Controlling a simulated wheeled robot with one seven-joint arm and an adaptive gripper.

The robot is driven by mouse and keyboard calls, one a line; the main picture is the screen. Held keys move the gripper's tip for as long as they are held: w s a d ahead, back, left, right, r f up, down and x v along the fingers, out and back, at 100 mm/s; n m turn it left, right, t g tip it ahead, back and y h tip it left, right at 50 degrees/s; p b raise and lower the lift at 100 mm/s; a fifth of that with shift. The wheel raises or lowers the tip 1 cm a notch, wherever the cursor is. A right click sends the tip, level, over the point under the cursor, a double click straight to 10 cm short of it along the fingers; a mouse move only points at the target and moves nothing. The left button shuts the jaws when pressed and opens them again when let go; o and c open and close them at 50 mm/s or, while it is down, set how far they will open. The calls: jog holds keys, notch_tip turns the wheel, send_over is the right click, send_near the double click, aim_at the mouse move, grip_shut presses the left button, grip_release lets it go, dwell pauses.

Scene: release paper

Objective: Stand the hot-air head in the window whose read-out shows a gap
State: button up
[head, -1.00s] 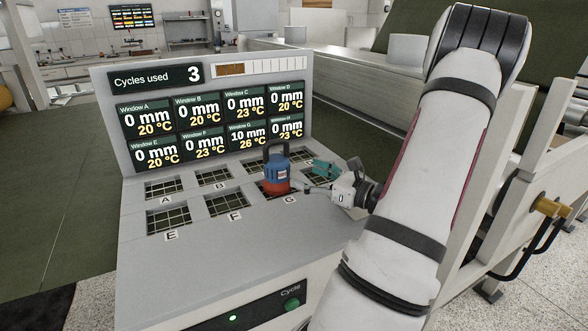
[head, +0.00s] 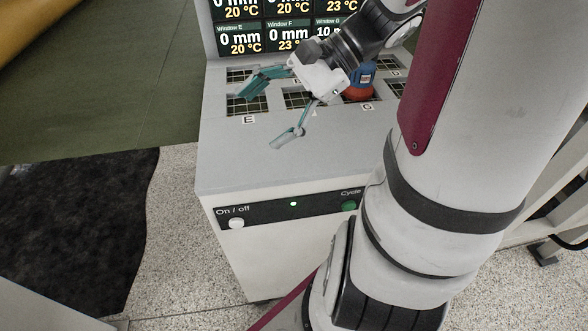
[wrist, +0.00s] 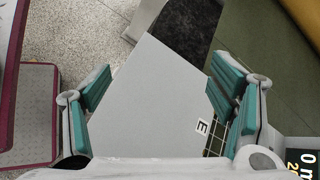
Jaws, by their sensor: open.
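The hot-air head (head: 360,86), blue above and red-orange below, stands upright at window G, behind and right of my gripper; my wrist partly hides it. My gripper (head: 273,112) is open and empty above the grey console top, its fingers spread near windows E and F. In the wrist view my gripper (wrist: 160,92) shows both teal fingers apart with only bare console between them. The window E read-out (head: 239,39) and window F read-out (head: 288,36) show 0 mm.
Window E (head: 246,105) is a gridded opening at the console's left. The console front (head: 270,212) carries a white on/off button (head: 236,223), a lit green lamp and a green cycle button (head: 349,206). The console top's front part is clear.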

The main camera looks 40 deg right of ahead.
jog(key=s+a+r+n+g+h, duration=0.1)
jog(key=s+a+n+h, duration=0.2)
jog(key=s+n, duration=0.4)
jog(key=s+a+r+n+g+h, duration=0.1)
jog(key=s+a+n+h, duration=0.2)
jog(key=s+n+h, duration=0.3)
jog(key=s+n, duration=0.1)
jog(key=n, duration=0.3)
jog(key=shift+s+a+g, duration=0.15)
jog(key=shift+a+g, duration=0.15)
jog(key=shift+g, duration=0.1)
jog(key=shift+r, duration=0.1)
notch_tip(320, 180, up, 11)
jog(key=t+p, duration=0.2)
jog(key=p, duration=0.7)
jog(key=shift+d, duration=0.15)
jog(key=shift+d, duration=0.15)
